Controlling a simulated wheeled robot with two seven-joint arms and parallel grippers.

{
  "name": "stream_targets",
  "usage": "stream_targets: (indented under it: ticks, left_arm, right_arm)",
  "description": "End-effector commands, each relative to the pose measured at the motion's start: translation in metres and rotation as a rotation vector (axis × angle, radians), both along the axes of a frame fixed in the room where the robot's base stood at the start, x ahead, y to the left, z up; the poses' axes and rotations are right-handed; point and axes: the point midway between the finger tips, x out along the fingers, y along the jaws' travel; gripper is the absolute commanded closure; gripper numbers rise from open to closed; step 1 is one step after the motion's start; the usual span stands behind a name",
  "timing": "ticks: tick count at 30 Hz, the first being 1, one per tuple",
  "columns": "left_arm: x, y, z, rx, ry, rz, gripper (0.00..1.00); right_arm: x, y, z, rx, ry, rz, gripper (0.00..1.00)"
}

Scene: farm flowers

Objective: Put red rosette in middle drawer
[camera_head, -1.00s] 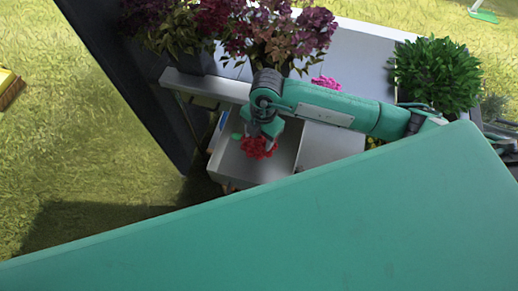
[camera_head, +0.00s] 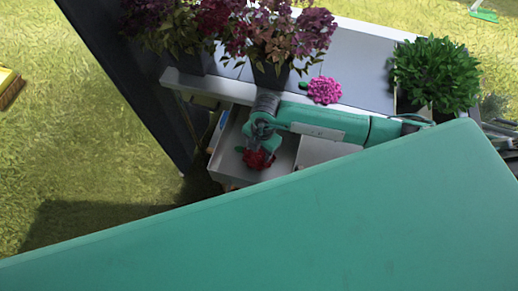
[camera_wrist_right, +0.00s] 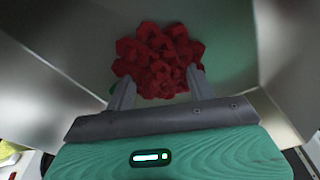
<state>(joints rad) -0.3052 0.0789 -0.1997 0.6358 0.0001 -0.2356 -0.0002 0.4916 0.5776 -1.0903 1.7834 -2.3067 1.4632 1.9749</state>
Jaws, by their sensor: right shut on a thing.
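The red rosette (camera_head: 258,160) is a ruffled red flower inside an open, light grey drawer (camera_head: 227,168) under the table's front edge. My right gripper (camera_head: 261,150) reaches down into the drawer and is shut on the rosette. In the right wrist view the rosette (camera_wrist_right: 158,60) sits between the two fingers of the gripper (camera_wrist_right: 160,92), with the drawer walls on both sides. I cannot tell whether the rosette touches the drawer floor. My left gripper is not in view.
Two dark pots of purple flowers (camera_head: 278,38), a pink rosette (camera_head: 324,90) and a green bush (camera_head: 435,72) stand on the grey table (camera_head: 358,62). Another pale drawer front (camera_head: 320,150) is right of the open drawer. A dark panel (camera_head: 130,85) rises at the left.

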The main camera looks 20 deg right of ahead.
Motion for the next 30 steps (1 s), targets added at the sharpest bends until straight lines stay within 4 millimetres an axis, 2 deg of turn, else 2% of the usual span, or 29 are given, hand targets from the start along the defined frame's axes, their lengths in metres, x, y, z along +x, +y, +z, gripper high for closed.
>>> stream_targets:
  ticks: [1,4,12,16,22,30]
  left_arm:
    - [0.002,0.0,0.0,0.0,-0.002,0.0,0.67]
    - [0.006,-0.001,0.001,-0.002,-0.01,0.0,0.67]
    - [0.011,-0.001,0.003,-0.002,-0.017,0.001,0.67]
    - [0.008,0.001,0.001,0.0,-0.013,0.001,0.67]
    - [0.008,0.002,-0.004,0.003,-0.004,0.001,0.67]
    - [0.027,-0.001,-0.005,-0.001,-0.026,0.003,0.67]
  right_arm:
    - [0.0,0.0,-0.001,0.0,0.0,0.0,0.41]
    - [0.0,0.0,-0.001,0.0,0.0,0.0,0.23]
    - [0.0,0.0,0.0,0.0,0.0,0.0,0.23]
    - [0.001,-0.001,0.008,0.0,-0.002,-0.001,0.23]
    - [0.005,-0.006,0.044,0.001,-0.005,0.0,0.23]
    - [0.009,-0.012,0.098,0.0,-0.004,0.0,0.23]
